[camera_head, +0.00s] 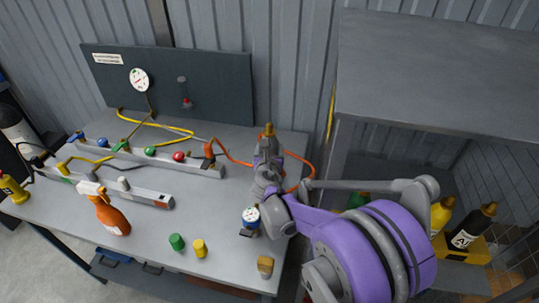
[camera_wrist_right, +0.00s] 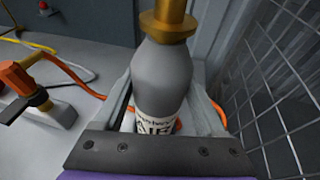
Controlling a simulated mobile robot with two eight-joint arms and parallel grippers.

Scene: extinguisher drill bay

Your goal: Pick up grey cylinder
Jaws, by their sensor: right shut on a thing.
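The grey cylinder (camera_wrist_right: 163,80) fills the middle of the right wrist view. It has a brass valve on top and a white label with dark letters low on its body. My right gripper (camera_wrist_right: 163,112) is shut on it, with a jaw on each side of the body. In the head view the right gripper (camera_head: 266,165) is at the right part of the bench, and only the brass top and a bit of the cylinder show above it. The cylinder's base is hidden, so I cannot tell whether it touches the bench. My left gripper is not in view.
The grey bench (camera_head: 150,225) carries a manifold rail with coloured knobs, an orange spray bottle (camera_head: 112,215), a green cap (camera_head: 177,242), a yellow cap (camera_head: 200,248) and a small gauge (camera_head: 251,216). An orange hose runs behind the gripper. A grey cabinet (camera_head: 430,75) stands right.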

